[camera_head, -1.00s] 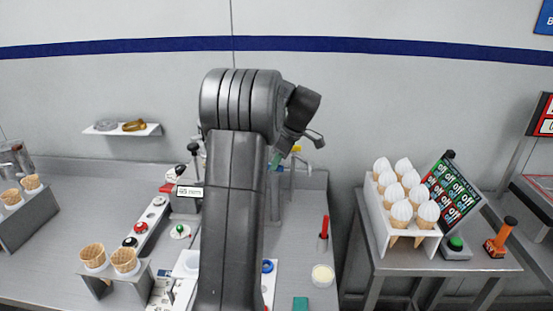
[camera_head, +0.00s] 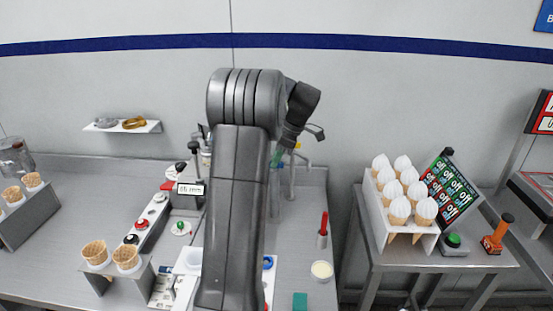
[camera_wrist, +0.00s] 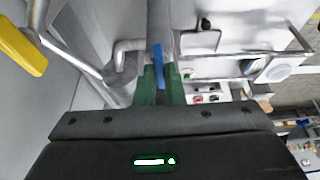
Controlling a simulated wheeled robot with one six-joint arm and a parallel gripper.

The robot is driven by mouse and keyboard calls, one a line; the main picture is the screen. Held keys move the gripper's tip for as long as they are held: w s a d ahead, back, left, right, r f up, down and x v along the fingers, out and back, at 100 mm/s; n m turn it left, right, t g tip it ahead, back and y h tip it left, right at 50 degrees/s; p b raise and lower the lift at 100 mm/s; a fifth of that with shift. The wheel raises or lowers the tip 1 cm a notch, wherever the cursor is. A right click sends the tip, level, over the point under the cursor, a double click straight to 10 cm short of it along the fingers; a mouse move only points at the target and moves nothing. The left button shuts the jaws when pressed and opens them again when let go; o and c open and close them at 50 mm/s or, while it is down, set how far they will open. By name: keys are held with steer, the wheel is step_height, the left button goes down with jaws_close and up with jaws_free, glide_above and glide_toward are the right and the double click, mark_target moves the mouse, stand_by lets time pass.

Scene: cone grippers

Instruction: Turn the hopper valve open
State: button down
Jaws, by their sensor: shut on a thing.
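My gripper (camera_wrist: 159,87) has green fingers, shut on a blue lever (camera_wrist: 158,64) that stands between them in the wrist view. The lever is in front of a grey metal pipe (camera_wrist: 160,22); its joint to the pipe is hard to make out. A yellow handle (camera_wrist: 22,48) is at the left of the wrist view, apart from my fingers. In the head view my gripper (camera_head: 277,157) is beside the pipework (camera_head: 291,178) at the back of the counter, behind my arm. The hopper itself cannot be made out.
Two cones in a holder (camera_head: 112,266) are at the front left. A red-handled tool (camera_head: 324,227) and a round cup (camera_head: 321,271) are right of my arm. A rack of white-topped cones (camera_head: 390,235) is on the right table. The wall is close behind the pipes.

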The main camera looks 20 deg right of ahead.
steer(key=c, duration=1.5)
jaws_free()
steer(key=v, duration=1.4)
steer(key=shift+w+a, duration=0.1)
steer(key=shift+f, duration=0.1)
steer(key=x, duration=1.3)
steer(key=shift+a+f, duration=0.1)
steer(key=shift+f, duration=0.25)
steer(key=shift+r, duration=0.15)
